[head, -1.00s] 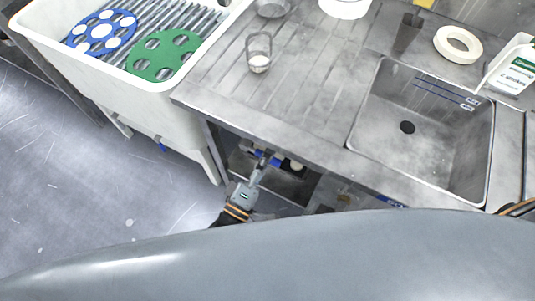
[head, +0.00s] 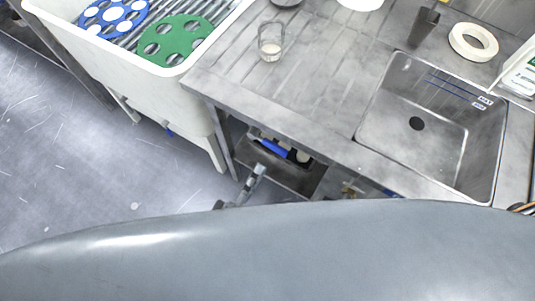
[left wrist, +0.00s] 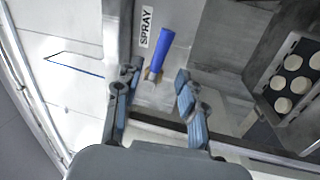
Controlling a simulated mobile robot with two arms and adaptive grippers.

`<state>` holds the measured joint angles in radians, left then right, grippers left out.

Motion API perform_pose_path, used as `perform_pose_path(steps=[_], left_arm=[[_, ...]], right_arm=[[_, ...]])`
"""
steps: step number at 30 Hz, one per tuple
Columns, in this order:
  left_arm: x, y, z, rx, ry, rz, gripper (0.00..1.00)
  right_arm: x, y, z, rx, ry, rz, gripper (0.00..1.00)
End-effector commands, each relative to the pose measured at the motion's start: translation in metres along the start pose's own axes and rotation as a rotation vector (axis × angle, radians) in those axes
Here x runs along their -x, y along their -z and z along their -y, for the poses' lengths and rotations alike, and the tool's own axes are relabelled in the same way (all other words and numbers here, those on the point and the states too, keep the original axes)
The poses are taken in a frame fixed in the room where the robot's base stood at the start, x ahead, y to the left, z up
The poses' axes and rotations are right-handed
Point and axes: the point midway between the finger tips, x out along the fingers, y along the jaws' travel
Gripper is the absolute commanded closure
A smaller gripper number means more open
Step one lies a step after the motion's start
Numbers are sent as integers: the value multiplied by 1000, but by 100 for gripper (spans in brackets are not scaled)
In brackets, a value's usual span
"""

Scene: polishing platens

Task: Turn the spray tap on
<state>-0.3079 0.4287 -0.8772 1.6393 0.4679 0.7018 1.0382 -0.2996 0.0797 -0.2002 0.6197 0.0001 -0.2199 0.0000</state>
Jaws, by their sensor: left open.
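The spray tap has a blue lever handle (left wrist: 163,48) with a brass-coloured end, beside a white label reading SPRAY (left wrist: 147,26) in the left wrist view. The handle lies slightly tilted, beyond and between my left fingertips. My left gripper (left wrist: 157,88) is open and empty, with one blue-grey finger on each side, apart from the handle. In the head view my left gripper (head: 256,172) is low in front of the opening under the counter. A blue part (head: 274,149) shows under the counter there. My right gripper is in neither view.
A steel sink (head: 416,160) is set in the counter at right. A white tub (head: 170,95) with blue and green discs stands at left. A dark tray (left wrist: 290,103) with several pale discs is at right in the wrist view. The counter edge overhangs the opening.

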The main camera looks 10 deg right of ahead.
Motion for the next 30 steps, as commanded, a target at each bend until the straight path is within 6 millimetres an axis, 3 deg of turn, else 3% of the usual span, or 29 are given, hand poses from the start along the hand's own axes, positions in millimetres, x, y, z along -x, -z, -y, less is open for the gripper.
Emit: perform_pose_path(steps=[3,9,26,30], left_arm=[[21,0,0,1,2,1,60],[36,0,0,1,0,0,60],[37,0,0,0,0,0,60],[37,3,14,-50,35,5,60]], right_arm=[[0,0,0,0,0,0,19],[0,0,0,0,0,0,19],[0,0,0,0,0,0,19],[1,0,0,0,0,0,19]])
